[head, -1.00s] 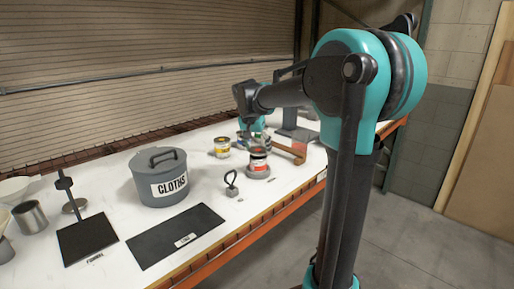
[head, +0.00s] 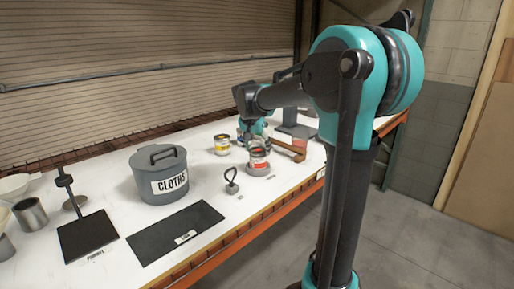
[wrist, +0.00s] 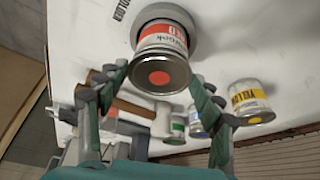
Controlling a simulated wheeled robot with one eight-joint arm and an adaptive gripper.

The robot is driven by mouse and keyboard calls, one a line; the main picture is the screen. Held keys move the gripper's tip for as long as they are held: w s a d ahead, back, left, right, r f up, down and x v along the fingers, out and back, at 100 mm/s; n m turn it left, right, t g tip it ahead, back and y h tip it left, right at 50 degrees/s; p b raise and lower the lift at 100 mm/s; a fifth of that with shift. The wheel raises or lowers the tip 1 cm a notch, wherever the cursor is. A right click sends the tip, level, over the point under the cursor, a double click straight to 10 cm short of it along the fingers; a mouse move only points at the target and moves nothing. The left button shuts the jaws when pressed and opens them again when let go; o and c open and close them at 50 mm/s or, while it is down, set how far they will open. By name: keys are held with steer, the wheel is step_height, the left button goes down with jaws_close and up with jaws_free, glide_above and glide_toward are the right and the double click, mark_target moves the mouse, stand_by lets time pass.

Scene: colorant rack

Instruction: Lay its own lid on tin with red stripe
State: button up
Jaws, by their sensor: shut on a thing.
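The tin with the red stripe (head: 258,154) stands upright on a grey round base (head: 259,170) on the bench. In the wrist view its red and white label (wrist: 161,37) shows behind a dark metal lid with a red dot (wrist: 160,78). My gripper (wrist: 159,79) is at the tin's top, with one finger on each side of the lid, shut on it. The lid lines up with the tin's mouth; I cannot tell whether it rests on the rim or hovers just above.
A yellow-labelled tin (head: 222,144) stands close by at the left. A dark wire-loop weight (head: 231,181), a grey CLOTHS pot (head: 160,176) and a black mat (head: 176,234) are nearer.

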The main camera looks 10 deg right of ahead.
steer(key=o, duration=0.8)
steer(key=shift+o, duration=0.2)
